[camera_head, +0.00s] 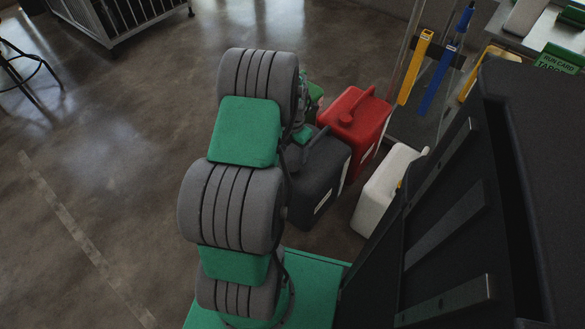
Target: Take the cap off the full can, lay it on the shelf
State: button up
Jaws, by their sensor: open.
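Three cans stand close together on the floor: a red can (354,121) with a handle on top, a dark grey can (322,178) in front of it, and a white can (383,192) to the right. I cannot tell which one is full. My gripper (304,134) is beside the dark can's top, largely hidden behind my own arm. It is open, with its fingertips not clearly seen. I cannot tell whether it touches the can. No shelf is clearly identifiable.
Yellow (415,68) and blue (438,80) upright bars stand behind the cans. A wheeled cage (125,18) and a stool (27,65) are at the upper left. The left floor is clear.

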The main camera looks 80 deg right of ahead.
aim_at(293, 167)
notch_tip(293, 167, down, 9)
jog(key=b, duration=0.5)
jog(key=shift+b, duration=0.3)
jog(key=shift+r, duration=0.1)
jog(key=shift+c, duration=0.3)
grip_shut()
jog(key=shift+o, duration=0.3)
grip_release()
